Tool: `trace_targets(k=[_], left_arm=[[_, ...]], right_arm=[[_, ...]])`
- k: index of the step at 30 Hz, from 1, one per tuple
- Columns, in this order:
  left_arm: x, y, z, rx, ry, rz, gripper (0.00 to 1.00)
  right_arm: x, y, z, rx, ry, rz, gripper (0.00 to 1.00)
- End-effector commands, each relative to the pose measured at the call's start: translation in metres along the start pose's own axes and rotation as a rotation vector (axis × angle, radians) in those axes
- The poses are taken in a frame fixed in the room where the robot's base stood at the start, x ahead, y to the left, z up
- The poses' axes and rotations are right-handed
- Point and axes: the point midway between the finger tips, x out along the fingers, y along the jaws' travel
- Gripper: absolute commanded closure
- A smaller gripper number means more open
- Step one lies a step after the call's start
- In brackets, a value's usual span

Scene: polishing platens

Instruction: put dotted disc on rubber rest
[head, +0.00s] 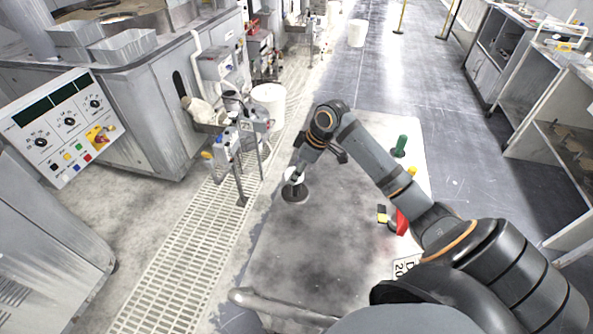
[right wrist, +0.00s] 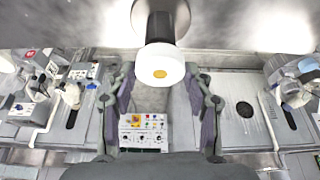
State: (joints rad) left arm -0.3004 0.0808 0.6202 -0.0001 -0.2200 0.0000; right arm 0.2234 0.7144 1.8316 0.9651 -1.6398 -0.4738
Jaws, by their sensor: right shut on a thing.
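My right gripper (head: 293,178) is low over the worktable, shut on a pale knob. In the right wrist view, the fingers (right wrist: 161,97) flank this white knob, which has an orange-yellow dot (right wrist: 160,73) on its end and a dark stem. The knob appears to belong to a dark round disc (head: 295,194), seen below the gripper in the head view. I cannot tell whether the disc touches the table or what lies under it. I cannot pick out the rubber rest with certainty. My left gripper is not in view.
The grey-stained worktable (head: 320,240) is mostly bare in front of the disc. A green-handled thing (head: 401,146) and a red thing (head: 401,221) stand at its right, beside my arm. A floor grating (head: 180,268) and a control panel (head: 62,125) lie to the left.

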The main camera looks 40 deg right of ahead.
Motion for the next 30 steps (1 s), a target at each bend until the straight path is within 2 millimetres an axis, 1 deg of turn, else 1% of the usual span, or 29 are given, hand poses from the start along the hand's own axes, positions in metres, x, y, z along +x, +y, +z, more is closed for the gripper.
trace_targets(k=[1, 3, 12, 13, 17, 18, 26, 28, 30], left_arm=[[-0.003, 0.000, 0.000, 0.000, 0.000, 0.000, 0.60], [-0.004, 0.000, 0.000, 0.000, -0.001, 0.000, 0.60], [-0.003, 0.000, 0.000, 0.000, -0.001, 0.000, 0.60], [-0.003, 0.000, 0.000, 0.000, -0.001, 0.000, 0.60], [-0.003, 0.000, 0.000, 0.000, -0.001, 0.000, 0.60], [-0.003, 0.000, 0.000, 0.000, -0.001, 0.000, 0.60], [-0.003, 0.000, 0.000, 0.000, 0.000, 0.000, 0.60], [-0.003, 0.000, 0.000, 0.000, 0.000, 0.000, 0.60], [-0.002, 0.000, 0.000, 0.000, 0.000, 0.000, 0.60]], right_arm=[[0.004, -0.001, 0.001, 0.001, 0.001, -0.002, 0.83], [0.009, 0.000, 0.003, 0.000, 0.001, 0.001, 0.83], [0.011, 0.000, 0.004, -0.001, 0.001, 0.001, 0.83], [0.011, 0.000, 0.004, -0.001, 0.000, 0.001, 0.46], [0.011, 0.000, 0.004, -0.001, 0.000, 0.002, 0.28], [0.011, 0.000, 0.004, -0.001, 0.000, 0.002, 0.26], [0.011, 0.000, 0.004, -0.001, 0.001, 0.002, 0.26], [0.009, 0.000, 0.003, -0.002, 0.001, 0.003, 0.26], [0.001, 0.001, 0.004, -0.003, 0.000, 0.005, 0.26]])
